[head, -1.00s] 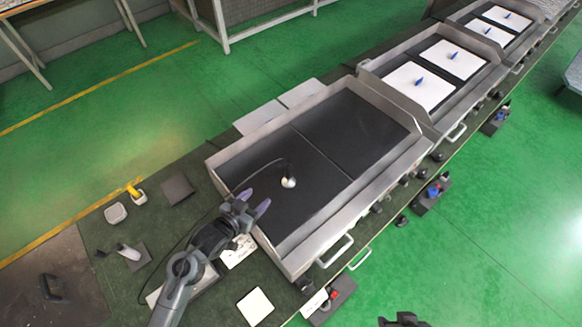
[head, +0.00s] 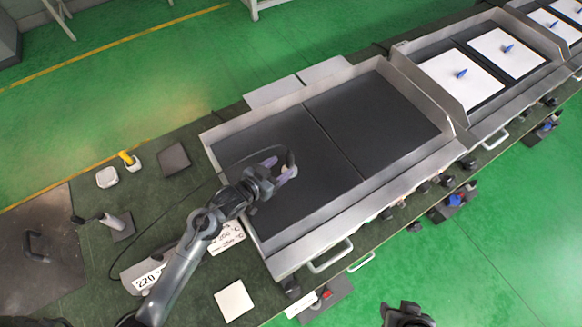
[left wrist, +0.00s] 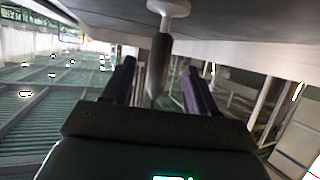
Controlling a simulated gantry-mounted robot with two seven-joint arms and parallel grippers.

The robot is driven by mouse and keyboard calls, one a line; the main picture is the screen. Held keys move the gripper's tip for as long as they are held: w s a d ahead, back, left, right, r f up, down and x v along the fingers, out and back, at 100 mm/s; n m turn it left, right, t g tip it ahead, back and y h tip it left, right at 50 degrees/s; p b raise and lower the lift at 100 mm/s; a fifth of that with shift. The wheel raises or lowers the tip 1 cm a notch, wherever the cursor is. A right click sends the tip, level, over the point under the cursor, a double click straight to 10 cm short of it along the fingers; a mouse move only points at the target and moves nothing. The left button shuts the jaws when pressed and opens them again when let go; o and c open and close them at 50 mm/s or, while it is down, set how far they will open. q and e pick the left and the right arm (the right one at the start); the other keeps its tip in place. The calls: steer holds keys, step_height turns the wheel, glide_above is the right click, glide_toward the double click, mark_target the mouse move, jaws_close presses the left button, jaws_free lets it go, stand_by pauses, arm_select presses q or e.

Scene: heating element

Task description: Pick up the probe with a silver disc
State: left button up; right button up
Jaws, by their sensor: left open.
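The probe has a pale silver disc (left wrist: 170,7) and a dark handle (left wrist: 157,65), seen in the left wrist view. The handle lies between my left gripper's two purple fingers, with gaps on both sides. In the head view the probe (head: 289,168) is on the dark griddle plate, partly hidden by my left gripper (head: 276,170), which is open around it. A dark part of my right gripper (head: 405,314) shows at the bottom edge of the head view; its fingers are not clear.
The griddle has a raised metal rim (head: 222,127) around its dark plates. A display reading 220 (head: 147,280) and a white square pad (head: 234,300) lie on the near table. A yellow-handled tool (head: 128,160) stands at left. The right half of the griddle plate is clear.

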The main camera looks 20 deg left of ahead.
arm_select(q)
steer(key=shift+w+d+f, duration=0.1)
steer(key=shift+w+f, duration=0.3)
steer(key=shift+f, duration=0.2)
steer(key=shift+b+x, duration=0.75)
steer(key=shift+x, duration=2.55)
steer(key=shift+r, duration=0.1)
jaws_close()
